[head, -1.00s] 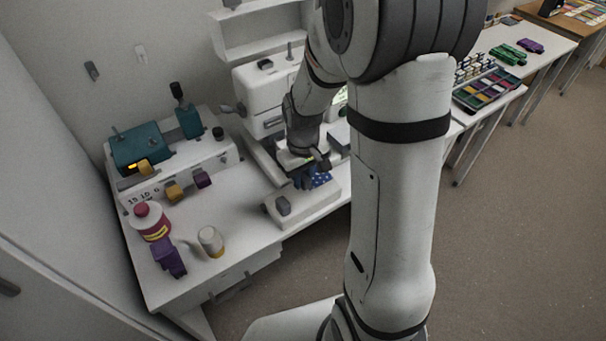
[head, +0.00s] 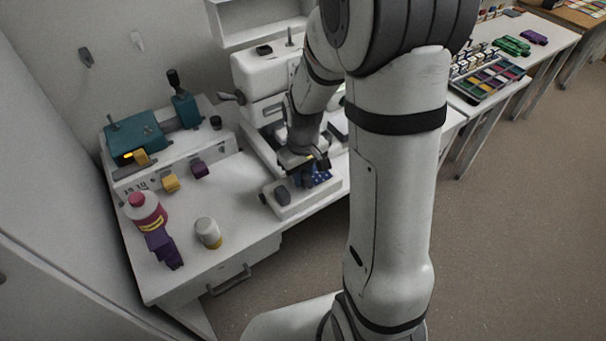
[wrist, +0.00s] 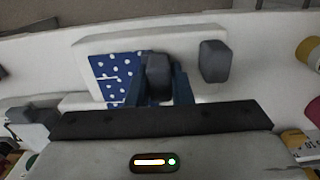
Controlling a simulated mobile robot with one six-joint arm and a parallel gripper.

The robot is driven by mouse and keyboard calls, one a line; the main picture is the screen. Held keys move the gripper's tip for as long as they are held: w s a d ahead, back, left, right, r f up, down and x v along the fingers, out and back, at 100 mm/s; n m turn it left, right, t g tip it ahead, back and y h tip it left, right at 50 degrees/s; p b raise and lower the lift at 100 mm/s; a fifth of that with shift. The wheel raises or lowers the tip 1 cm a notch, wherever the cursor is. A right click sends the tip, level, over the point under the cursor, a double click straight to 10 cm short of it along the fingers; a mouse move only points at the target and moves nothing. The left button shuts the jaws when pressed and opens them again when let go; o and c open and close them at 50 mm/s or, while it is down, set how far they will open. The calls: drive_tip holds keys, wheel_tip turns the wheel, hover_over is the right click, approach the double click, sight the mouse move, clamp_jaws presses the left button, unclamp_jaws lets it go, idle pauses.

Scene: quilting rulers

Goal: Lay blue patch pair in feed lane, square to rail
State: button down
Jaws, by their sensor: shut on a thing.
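The blue patch pair (head: 321,175), dark blue with white dots, lies at the front of the white sewing machine. It also shows in the wrist view (wrist: 103,70), left of the fingers, over a white bed with a raised white strip (wrist: 130,43) along its far edge. My gripper (head: 308,178) has blue fingers, shut on a dark grey block (wrist: 158,72) at the patch's right side; the block looks like part of the pair. The patch edge looks roughly parallel to the strip. Fingers and block hide its right part. I cannot tell whether it touches the bed.
A second dark grey block (head: 282,195) stands on the bed, right of the fingers in the wrist view (wrist: 214,61). On the table at left are a pink-topped spool (head: 144,207), a purple clamp-like object (head: 163,249) and a white cup (head: 208,233). Bare table lies between.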

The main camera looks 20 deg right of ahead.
drive_tip(key=shift+f+b, duration=0.55)
drive_tip(key=shift+f, duration=0.15)
drive_tip(key=c, duration=1.2)
unclamp_jaws()
drive_tip(key=shift+r+p, duration=0.35)
drive_tip(key=shift+r, duration=3.55)
drive_tip(key=s+r+m+t+p, duration=0.2)
drive_tip(key=s+r+m, duration=0.1)
drive_tip(key=s+r, duration=0.8)
drive_tip(key=s, duration=0.3)
drive_tip(key=shift+r+m+t+p, duration=0.25)
drive_tip(key=shift+m+t+p, duration=0.05)
drive_tip(key=shift+p, duration=0.05)
